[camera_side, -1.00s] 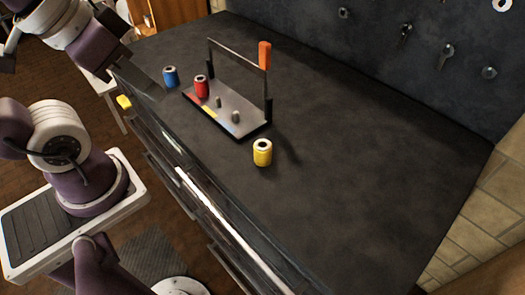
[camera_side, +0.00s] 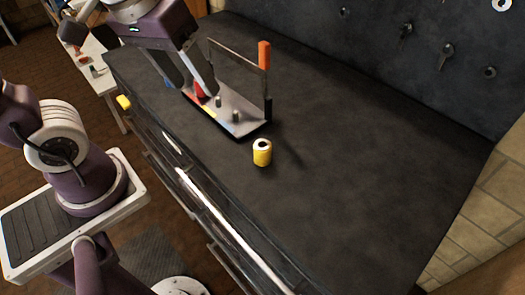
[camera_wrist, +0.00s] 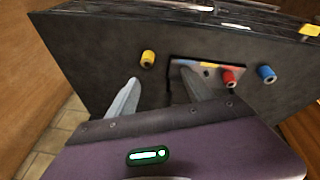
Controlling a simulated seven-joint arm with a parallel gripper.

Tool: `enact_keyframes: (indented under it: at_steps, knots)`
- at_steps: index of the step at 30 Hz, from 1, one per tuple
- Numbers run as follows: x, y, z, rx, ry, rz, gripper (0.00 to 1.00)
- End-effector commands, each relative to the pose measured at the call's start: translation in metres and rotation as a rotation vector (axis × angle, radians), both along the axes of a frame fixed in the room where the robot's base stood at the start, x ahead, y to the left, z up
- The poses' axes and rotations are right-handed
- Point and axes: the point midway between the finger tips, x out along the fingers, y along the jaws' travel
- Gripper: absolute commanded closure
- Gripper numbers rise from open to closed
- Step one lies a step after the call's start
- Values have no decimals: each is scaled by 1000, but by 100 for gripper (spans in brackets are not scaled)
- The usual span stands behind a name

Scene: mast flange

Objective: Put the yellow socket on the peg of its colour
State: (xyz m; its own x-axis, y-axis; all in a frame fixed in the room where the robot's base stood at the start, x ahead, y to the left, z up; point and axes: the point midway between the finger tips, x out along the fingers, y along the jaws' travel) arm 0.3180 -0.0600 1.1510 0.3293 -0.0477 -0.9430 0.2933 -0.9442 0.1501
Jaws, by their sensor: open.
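The yellow socket (camera_side: 262,152), a short cylinder with a dark hole in its top, stands upright on the dark counter, right of the rack base (camera_side: 256,129). It also shows in the wrist view (camera_wrist: 147,58). The base has red, yellow and blue marks; the bare peg (camera_side: 218,101) beside the yellow mark (camera_side: 209,111) stands free, as does the peg (camera_side: 236,116) by the blue mark. My gripper (camera_side: 197,91) is open and empty above the left end of the rack, away from the yellow socket. In the wrist view my gripper (camera_wrist: 160,76) has its fingers spread.
The red socket (camera_wrist: 229,78) is at the red end of the base. The blue socket (camera_wrist: 266,74) stands on the counter beyond it, mostly hidden in the side view. A metal frame with an orange piece (camera_side: 265,55) rises over the base. The counter's right side is clear.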

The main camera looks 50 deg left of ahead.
Motion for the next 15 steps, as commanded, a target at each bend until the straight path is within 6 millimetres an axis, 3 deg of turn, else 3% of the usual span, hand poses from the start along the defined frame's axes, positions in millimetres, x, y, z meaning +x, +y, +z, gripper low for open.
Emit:
enact_keyframes:
  at_steps: [3, 6, 9, 15]
  knots:
    - [54, -17, -37, -73, 161, 256, 41]
    - [88, -31, -78, -90, 256, 467, 41]
    - [106, -40, -113, -83, 312, 617, 41]
    - [115, -45, -145, -73, 341, 719, 41]
